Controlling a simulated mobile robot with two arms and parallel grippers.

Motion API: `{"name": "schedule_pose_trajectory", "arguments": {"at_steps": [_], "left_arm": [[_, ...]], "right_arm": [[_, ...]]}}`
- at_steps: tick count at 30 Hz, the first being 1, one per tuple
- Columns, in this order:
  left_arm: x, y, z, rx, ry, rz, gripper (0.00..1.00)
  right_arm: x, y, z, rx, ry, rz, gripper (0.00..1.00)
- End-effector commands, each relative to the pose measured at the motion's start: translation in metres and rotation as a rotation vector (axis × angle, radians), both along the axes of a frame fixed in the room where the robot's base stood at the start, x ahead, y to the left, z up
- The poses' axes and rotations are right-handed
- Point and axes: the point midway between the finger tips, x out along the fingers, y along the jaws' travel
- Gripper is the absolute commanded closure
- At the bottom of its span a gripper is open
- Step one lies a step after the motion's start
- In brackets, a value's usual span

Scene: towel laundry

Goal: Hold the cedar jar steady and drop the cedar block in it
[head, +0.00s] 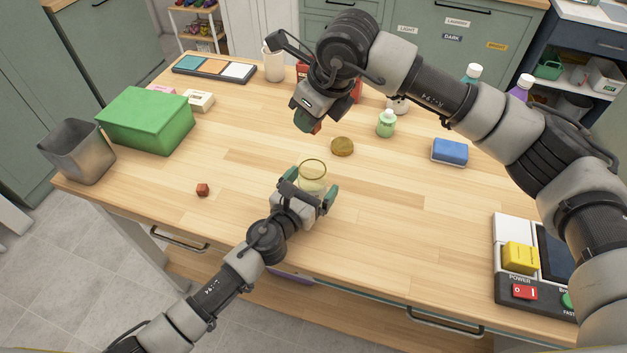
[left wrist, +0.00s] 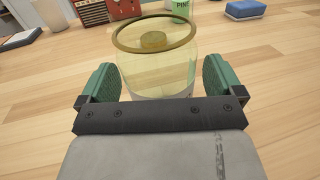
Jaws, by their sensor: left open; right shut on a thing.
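The clear glass jar (head: 312,178) with a gold rim stands upright on the table, its lid off. It also shows in the left wrist view (left wrist: 157,70). My left gripper (head: 308,197) is open around it, one green finger on each side. My right gripper (head: 308,124) is shut on a small reddish-brown block (head: 317,128), mostly hidden by the fingers, above the table beyond the jar. A round gold-brown lid (head: 342,147) lies behind the jar. A small reddish-brown cube (head: 203,190) lies on the table to the left. I cannot read any label on the jar.
A green box (head: 147,119) and a grey bin (head: 78,151) stand at the left. A green bottle (head: 386,124) and a blue sponge (head: 450,152) are right of the lid. A device with a yellow block (head: 520,257) sits at the right edge. The table around the jar is clear.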

Motion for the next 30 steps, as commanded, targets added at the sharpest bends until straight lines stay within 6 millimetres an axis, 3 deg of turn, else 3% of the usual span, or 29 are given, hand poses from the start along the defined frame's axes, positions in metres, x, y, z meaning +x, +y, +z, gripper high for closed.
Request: {"name": "schedule_pose_trajectory", "arguments": {"at_steps": [13,24,30], "left_arm": [[0.0081,-0.0052,0.0001,0.0,0.0,-0.001,0.06],[0.0079,-0.0049,0.0001,0.0,0.0,-0.001,0.63],[0.0079,-0.0049,0.0,0.0,0.0,-0.001,0.66]], "right_arm": [[0.0,0.0001,0.0,0.0,0.0,0.0,0.97],[0.0,0.0001,0.0,0.0,0.0,0.0,0.97],[0.0,0.0,-0.0044,-0.001,0.001,0.0,0.97]]}}
